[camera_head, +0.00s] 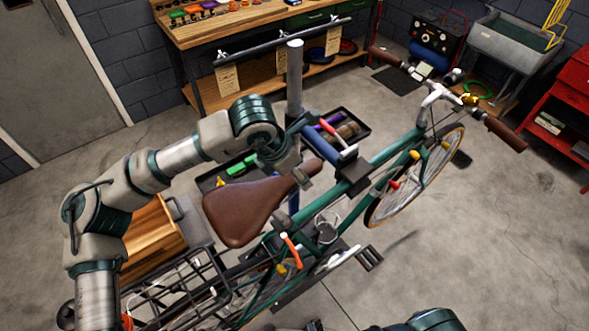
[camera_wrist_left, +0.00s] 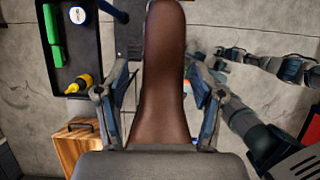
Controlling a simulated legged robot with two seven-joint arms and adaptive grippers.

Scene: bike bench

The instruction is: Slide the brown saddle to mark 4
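The brown saddle (camera_head: 245,208) is on the green bicycle (camera_head: 385,155), its narrow nose toward the clamp of the repair stand (camera_head: 295,80). My left gripper (camera_head: 288,157) is above the nose end, partly hiding it. In the left wrist view, the saddle (camera_wrist_left: 162,85) runs up the middle between the two spread fingers of my left gripper (camera_wrist_left: 158,95). A gap shows on each side, so it looks open and not clamped on the saddle. The saddle rails and mark 4 cannot be made out.
A black tool tray (camera_head: 350,128) lies behind the saddle, close to my left gripper. The rear rack (camera_head: 190,290) and a wooden box (camera_head: 153,240) are at lower left. The workbench (camera_head: 215,30) is at the back. Open floor lies at right.

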